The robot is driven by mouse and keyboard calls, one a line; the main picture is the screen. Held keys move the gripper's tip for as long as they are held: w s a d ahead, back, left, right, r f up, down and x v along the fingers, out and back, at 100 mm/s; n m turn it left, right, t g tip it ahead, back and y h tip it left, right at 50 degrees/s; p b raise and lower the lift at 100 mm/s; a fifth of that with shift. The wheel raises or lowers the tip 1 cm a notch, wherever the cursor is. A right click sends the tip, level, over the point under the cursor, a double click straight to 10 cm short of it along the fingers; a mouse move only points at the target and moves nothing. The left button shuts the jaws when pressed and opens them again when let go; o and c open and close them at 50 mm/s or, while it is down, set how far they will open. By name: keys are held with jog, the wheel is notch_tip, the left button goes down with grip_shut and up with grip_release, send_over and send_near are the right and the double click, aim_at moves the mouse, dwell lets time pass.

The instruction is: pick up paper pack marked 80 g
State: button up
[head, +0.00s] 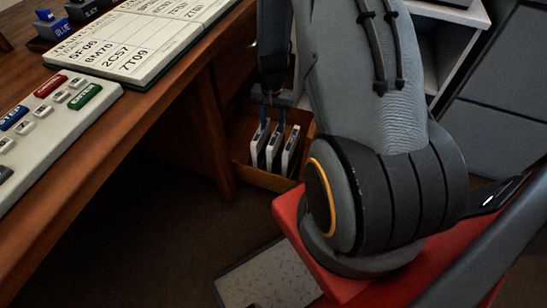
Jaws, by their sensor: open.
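Three thin upright packs with pale faces and dark edges stand side by side in an open wooden drawer: a left pack (259,146), a middle pack (274,149) and a right pack (290,153). Their markings are too small to read, so I cannot tell which is 80 g. My gripper (272,121) points down from above, its jaws open, with its narrow bluish fingers at the tops of the left and middle packs. I cannot tell whether the fingers touch a pack or whether one stands between them.
The wooden drawer (262,179) opens beneath the desk (168,107). On the desk lie a keypad panel (50,117) with coloured buttons and a printed code board (135,38). A grey flat panel (268,277) lies on the dark floor. My arm hides much of the right side.

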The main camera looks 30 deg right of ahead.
aim_at(274, 135)
jog(key=shift+m, duration=0.3)
jog(key=f, duration=0.3)
jog(key=d+f+b, duration=0.1)
jog(key=shift+w+d+f, duration=0.1)
jog(key=shift+w+f, duration=0.1)
jog(key=shift+w, duration=0.05)
jog(key=f+b, duration=0.1)
jog(key=f, duration=0.2)
jog(key=f+b, duration=0.1)
jog(key=f, duration=0.3)
jog(key=shift+s+d+f+b, duration=0.15)
jog(key=shift+d+f+b, duration=0.05)
jog(key=shift+f+b, duration=0.1)
jog(key=shift+r, duration=0.1)
grip_shut()
dwell(0.4)
